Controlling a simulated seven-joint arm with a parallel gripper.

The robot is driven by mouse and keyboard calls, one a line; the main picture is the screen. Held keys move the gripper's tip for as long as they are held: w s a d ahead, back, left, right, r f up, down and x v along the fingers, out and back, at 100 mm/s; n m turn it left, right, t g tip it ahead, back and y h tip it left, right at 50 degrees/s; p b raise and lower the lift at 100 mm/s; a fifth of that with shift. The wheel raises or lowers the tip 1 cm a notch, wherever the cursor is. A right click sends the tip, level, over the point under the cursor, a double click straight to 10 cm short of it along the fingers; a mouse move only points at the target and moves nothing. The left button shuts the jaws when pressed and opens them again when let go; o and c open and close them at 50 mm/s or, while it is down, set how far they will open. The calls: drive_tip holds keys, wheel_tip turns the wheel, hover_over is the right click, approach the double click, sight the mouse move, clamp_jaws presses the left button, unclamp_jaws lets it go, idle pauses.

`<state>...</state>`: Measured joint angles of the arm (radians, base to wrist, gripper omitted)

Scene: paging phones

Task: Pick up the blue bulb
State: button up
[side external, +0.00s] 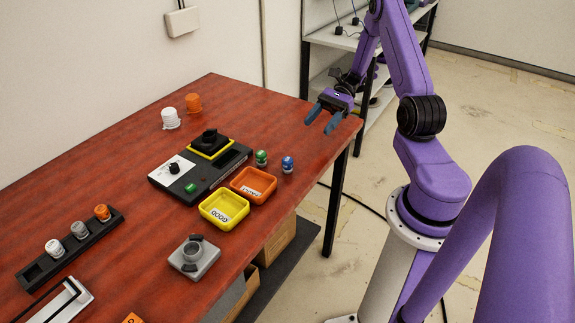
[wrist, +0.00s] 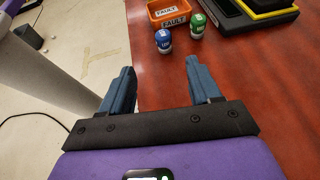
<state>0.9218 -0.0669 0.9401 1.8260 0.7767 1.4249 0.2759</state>
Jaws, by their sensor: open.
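The blue bulb (side external: 287,165) stands on the red-brown table near its right edge, beside a green bulb (side external: 261,158). In the wrist view the blue bulb (wrist: 163,41) is upright with a white base, ahead of the fingers and between their lines, and the green bulb (wrist: 198,26) is just to its right. My gripper (side external: 324,117) is open and empty above the table's far right corner, apart from the blue bulb. Its two blue-grey fingers (wrist: 162,82) show spread in the wrist view.
An orange FAULT bin (side external: 253,185) and a yellow GOOD bin (side external: 224,208) lie near the bulbs. A black test device (side external: 213,182) with a green light is behind them. White and orange cylinders stand farther back. The table (side external: 262,104) is clear near its far corner.

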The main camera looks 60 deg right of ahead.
sight(284, 163)
drive_tip(key=shift+d+f+t, duration=0.15)
drive_tip(key=shift+d+t, duration=0.05)
drive_tip(key=shift+t, duration=0.1)
drive_tip(key=shift+a+f, duration=0.15)
drive_tip(key=shift+a, duration=0.15)
drive_tip(key=x, duration=1.6)
drive_tip(key=shift+a+f, duration=0.1)
drive_tip(key=shift+a, duration=0.15)
drive_tip(key=c, duration=1)
